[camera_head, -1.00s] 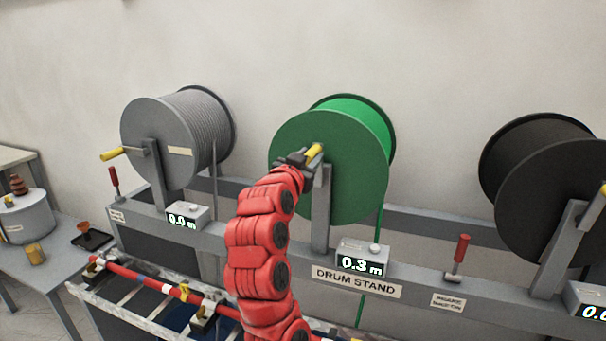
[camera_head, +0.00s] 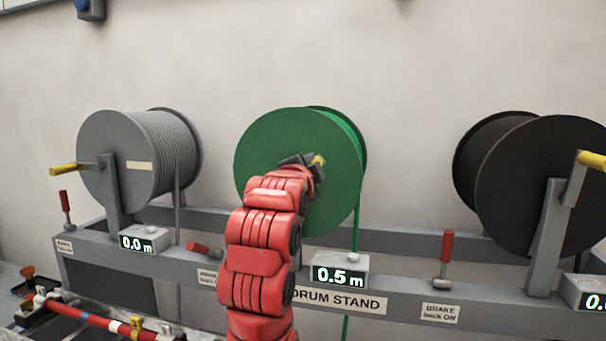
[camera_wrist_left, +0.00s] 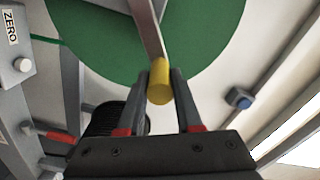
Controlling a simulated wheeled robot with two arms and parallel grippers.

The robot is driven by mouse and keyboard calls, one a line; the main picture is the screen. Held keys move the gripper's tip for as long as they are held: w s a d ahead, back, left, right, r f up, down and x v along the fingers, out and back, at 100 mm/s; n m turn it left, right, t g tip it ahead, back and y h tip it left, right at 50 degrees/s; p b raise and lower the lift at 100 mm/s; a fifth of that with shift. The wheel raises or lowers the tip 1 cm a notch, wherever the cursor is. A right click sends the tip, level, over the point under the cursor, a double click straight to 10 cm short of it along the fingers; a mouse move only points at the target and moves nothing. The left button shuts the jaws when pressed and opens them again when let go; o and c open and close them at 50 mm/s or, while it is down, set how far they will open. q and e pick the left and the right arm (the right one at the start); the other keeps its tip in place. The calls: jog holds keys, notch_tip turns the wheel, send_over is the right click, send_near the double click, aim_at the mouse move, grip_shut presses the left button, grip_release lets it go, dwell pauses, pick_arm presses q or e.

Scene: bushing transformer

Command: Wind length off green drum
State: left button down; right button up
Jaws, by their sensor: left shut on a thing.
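The green drum (camera_head: 265,135) sits on the drum stand in the middle, with a green line (camera_head: 356,230) hanging from its right side. My left gripper (camera_head: 316,163) is in front of the drum's face, shut on its yellow crank handle (camera_head: 319,159). In the left wrist view the yellow handle (camera_wrist_left: 159,82) is between the two fingers of my left gripper (camera_wrist_left: 160,95), and the green drum (camera_wrist_left: 100,40) is behind. The counter (camera_head: 340,271) below the drum reads 0.5 m. My arm hides part of the drum and stand. My right gripper is not in view.
A grey drum (camera_head: 130,165) with a counter (camera_head: 144,239) at 0.0 m stands left. A black drum (camera_head: 540,185) stands right. Red brake levers (camera_head: 446,255) rise from the stand beside the outer drums; another red lever (camera_head: 200,248) lies tilted left of my arm.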

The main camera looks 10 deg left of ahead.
pick_arm(q)
jog(key=shift+d+f+m+p, duration=0.35)
jog(key=shift+f+m, duration=0.45)
jog(key=shift+m, duration=0.3)
jog(key=shift+d+f+m+p, duration=0.25)
jog(key=shift+f+m+p, duration=0.15)
jog(key=shift+f+m, duration=0.6)
jog(key=shift+d+f+m+p, duration=0.35)
jog(key=shift+f+m, duration=0.3)
jog(key=shift+m, duration=0.55)
jog(key=c, duration=0.6)
grip_release()
jog(key=shift+s, duration=0.1)
